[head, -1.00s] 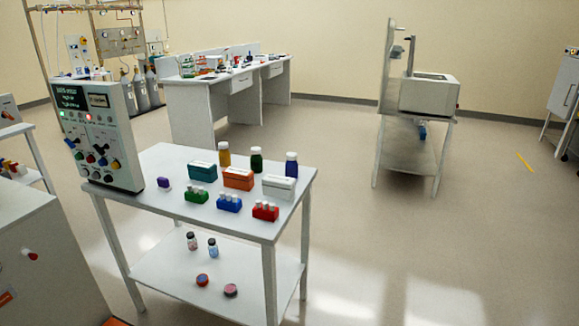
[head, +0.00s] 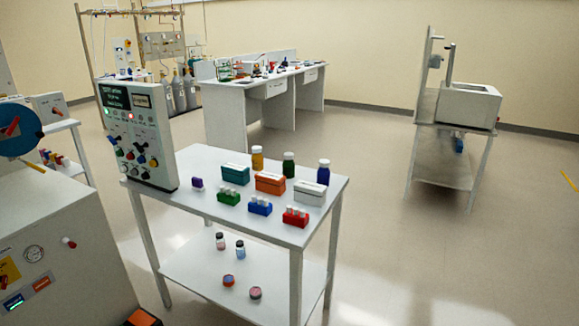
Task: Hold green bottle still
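The green bottle (head: 289,165) stands upright near the back edge of the white table (head: 182,208). It is dark green with a pale cap. It stands between an amber bottle (head: 257,158) on its left and a dark blue bottle (head: 323,172) on its right. The orange box (head: 270,183) and the white box (head: 310,193) stand in front of it and may hide a little of its base. Neither of my grippers shows in the head view, and nothing is seen touching the bottle.
A control panel box (head: 138,137) stands at the table's left end. A grey cabinet (head: 60,240) is at the left.

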